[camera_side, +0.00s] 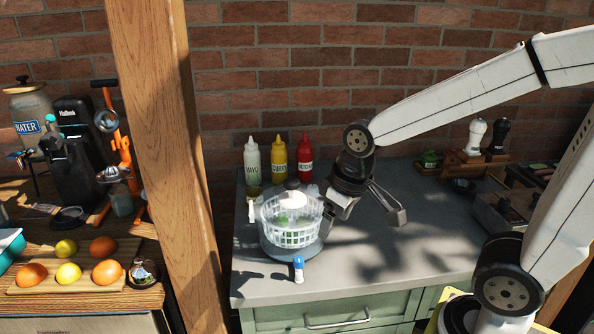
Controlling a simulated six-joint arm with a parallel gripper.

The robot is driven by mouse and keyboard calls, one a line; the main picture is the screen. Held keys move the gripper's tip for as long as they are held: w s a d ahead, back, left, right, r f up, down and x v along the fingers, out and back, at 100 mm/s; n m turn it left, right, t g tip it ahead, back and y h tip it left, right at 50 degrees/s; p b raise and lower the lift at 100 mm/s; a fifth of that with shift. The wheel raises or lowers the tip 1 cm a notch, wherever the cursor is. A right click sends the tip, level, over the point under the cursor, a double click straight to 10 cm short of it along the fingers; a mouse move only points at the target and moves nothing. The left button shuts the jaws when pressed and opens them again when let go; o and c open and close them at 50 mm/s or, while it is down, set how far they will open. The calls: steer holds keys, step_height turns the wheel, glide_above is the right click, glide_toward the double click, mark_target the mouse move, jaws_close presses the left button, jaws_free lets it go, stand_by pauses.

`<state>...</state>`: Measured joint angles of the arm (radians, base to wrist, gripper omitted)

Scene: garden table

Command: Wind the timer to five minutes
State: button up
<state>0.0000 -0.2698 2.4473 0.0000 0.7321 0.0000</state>
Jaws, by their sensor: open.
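I cannot pick out a timer with certainty in the side view. My gripper (366,217) is open, with its fingers spread and nothing visible between them. It is above the grey counter, just right of a white slotted basket (292,236). The basket sits on a round grey-blue base and has green stuff inside. A white piece with a dark knob (292,185) shows at its top. A small white bottle-like item with a blue top (298,270) stands in front of the base. The left finger is close to the basket's right side; I cannot tell whether they touch.
Mayo (252,163), yellow (278,160) and red (305,160) bottles stand behind the basket. A wooden rack with white and black mills (476,137) is at the back right. A wooden post (160,150) rises at left. The counter's front middle (400,262) is clear.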

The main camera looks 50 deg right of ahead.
steer(key=v, duration=0.2)
steer(key=t, duration=0.2)
glide_above(313, 186)
steer(key=s, duration=0.4)
steer(key=f, duration=0.1)
step_height(313, 186, down, 11)
steer(key=shift+w, duration=0.25)
steer(key=shift+a+f, duration=0.1)
steer(key=shift+x, duration=3.8)
